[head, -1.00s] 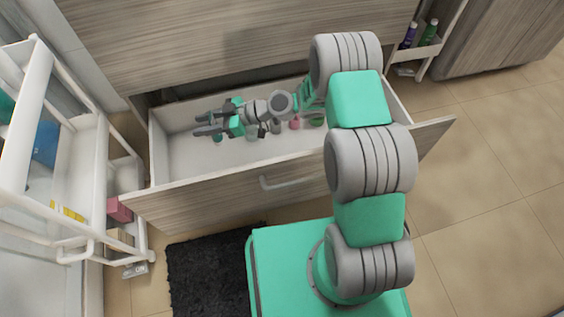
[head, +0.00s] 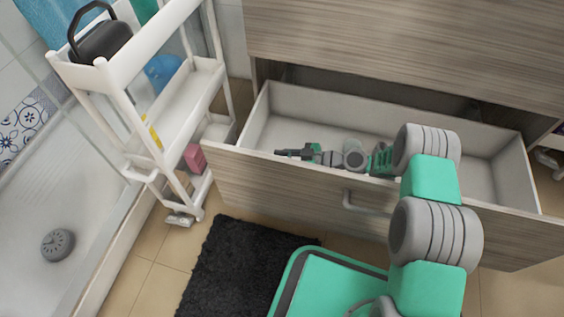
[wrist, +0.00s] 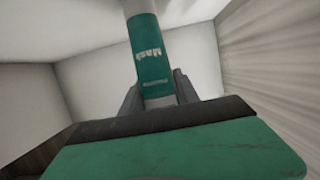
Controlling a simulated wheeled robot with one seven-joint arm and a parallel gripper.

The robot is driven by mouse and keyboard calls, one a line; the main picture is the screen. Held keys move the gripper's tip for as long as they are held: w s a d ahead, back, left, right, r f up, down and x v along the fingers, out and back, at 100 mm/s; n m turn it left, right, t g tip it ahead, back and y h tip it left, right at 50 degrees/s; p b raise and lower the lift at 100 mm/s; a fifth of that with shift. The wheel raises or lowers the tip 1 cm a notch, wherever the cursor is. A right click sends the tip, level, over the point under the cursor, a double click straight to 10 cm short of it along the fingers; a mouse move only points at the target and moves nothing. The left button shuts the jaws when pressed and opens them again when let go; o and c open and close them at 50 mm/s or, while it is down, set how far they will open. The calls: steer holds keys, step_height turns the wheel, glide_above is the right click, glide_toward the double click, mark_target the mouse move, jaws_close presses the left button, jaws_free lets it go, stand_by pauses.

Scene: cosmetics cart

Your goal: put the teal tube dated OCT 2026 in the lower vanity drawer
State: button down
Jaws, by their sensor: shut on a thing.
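A teal tube with a white end (wrist: 152,60) stands out in the wrist view, with the word "Mask" on its label. I cannot read a date on it. My gripper (wrist: 157,92) is shut on the tube, one finger on each side. In the head view my gripper (head: 292,153) is inside the open vanity drawer (head: 285,198), behind its front panel near the left half. The drawer's pale walls surround the tube in the wrist view. The drawer floor near the front is hidden by the panel and my arm.
A white cart (head: 190,85) stands left of the drawer, close to its front corner. It carries a black handled object (head: 100,42) on top and a pink box (head: 195,157) low down. A black mat (head: 240,265) lies before the drawer. A closed wooden front (head: 400,50) overhangs the drawer.

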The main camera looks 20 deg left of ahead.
steer(key=shift+f, duration=0.15)
steer(key=c, duration=0.9)
jaws_free()
steer(key=p+v, duration=0.2)
steer(key=v, duration=0.4)
steer(key=p+v, duration=0.2)
steer(key=v, duration=0.4)
steer(key=shift+r, duration=0.25)
